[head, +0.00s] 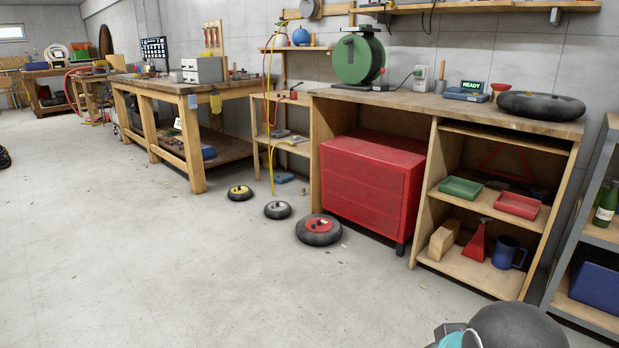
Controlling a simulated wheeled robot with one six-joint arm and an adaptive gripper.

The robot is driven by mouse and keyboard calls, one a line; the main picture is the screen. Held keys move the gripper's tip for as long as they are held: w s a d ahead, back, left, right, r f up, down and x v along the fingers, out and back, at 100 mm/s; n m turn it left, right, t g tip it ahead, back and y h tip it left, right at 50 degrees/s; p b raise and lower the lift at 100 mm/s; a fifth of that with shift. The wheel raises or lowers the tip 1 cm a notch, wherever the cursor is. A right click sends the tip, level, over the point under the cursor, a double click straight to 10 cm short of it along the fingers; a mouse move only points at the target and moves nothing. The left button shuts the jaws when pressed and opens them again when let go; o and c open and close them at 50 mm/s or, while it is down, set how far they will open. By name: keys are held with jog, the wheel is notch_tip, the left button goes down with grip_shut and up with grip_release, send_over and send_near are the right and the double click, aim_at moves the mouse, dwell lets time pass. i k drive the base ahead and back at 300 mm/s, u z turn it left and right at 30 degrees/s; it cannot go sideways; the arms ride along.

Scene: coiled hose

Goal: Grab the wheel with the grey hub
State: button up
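The wheel with the grey hub (277,210) lies flat on the concrete floor in the head view. It has a black tyre and a pale grey centre. It is the middle one of three wheels in a slanting row. A smaller-looking wheel with a yellow hub (240,193) lies behind it to the left. A larger wheel with a red hub (319,230) lies nearer and to the right. The three are apart. My gripper is not in view; a rounded grey and teal part at the bottom right looks like my arm.
A red drawer cabinet (372,187) stands under the bench right of the wheels. A yellow hose (268,110) hangs down to the floor just behind them. A wooden workbench (190,87) stands at the back left.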

aim_at(276, 210)
jog(key=u, duration=0.25)
jog(key=i, duration=2.35)
jog(key=u, duration=0.8)
jog(key=i, duration=2.15)
jog(key=u, duration=0.4)
